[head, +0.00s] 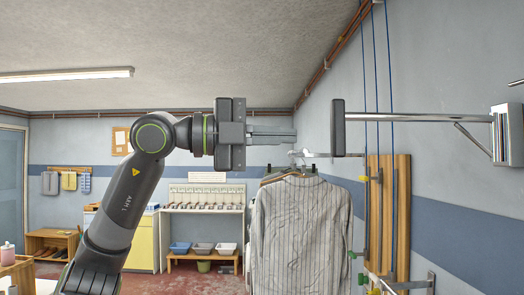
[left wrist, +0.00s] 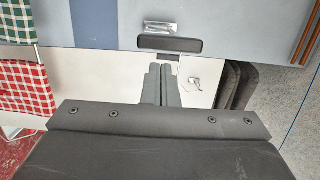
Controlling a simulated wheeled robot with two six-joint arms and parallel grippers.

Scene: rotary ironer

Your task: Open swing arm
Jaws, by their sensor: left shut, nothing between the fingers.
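The swing arm (head: 420,117) is a bright metal bar reaching out from the right wall, with a diagonal brace below it. A dark upright grip pad (head: 338,128) is at its free left end. My left gripper (head: 294,135) points right at about the pad's height; its fingers are shut and empty, with a gap to the pad in the picture. In the left wrist view the shut fingers (left wrist: 160,70) point at a dark bar-shaped pad (left wrist: 171,44) with a metal piece behind it. My right gripper is out of view.
A striped shirt (head: 300,225) hangs just below and right of my left gripper. Wooden boards (head: 401,215) and blue cords stand along the right wall. A shelf with bins (head: 203,247) is at the back. Air above my left arm is free.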

